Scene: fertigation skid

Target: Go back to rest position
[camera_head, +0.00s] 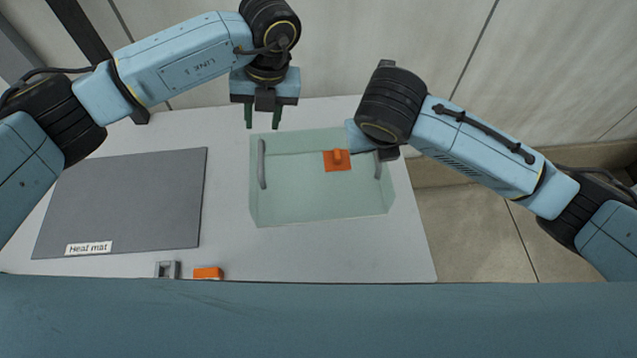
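My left gripper (263,116) hangs over the back edge of the table, above and behind the left back corner of a pale green see-through bin (320,215). Its two dark green fingers point down, apart, with nothing between them. My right gripper (385,154) is at the bin's right back corner, close to the right grey handle (378,165). Its fingers are hidden under the wrist, so I cannot tell whether it touches the handle. The left grey handle (262,164) is free. An orange square piece with a knob (337,161) shows in the bin's back right part.
A dark grey mat labelled "Heat mat" (130,200) covers the left of the white table (225,235). A small grey block (167,269) and an orange block (208,273) lie at the front edge. The bare table strip between mat and bin is clear.

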